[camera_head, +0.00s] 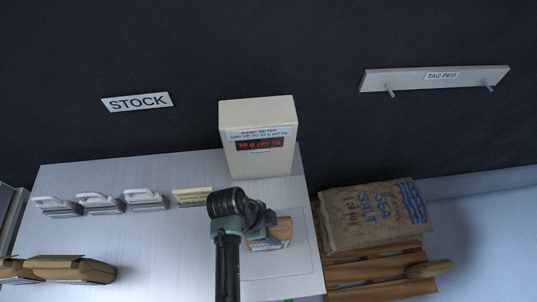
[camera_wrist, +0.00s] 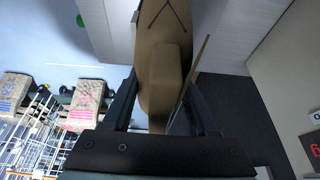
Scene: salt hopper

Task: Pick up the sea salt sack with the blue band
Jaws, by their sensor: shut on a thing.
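A large brown sack (camera_head: 350,225) lies on a wooden pallet (camera_head: 375,275) right of the table, with blue lettering reading SEA SALT and blue wavy stripes at its right end. My gripper (camera_head: 262,222) is left of it, over the table. It is shut on a small brown pack (camera_head: 273,237) with a pale, blue-marked label. In the wrist view my gripper (camera_wrist: 165,90) has this brown pack (camera_wrist: 165,65) between its fingers. The pack is at a pale plate (camera_head: 280,263); whether it touches is unclear.
A damp meter (camera_head: 258,110) with a red display stands behind my gripper. Several white-handled items (camera_head: 100,203) line the table's left, with brown packs (camera_head: 70,268) in front.

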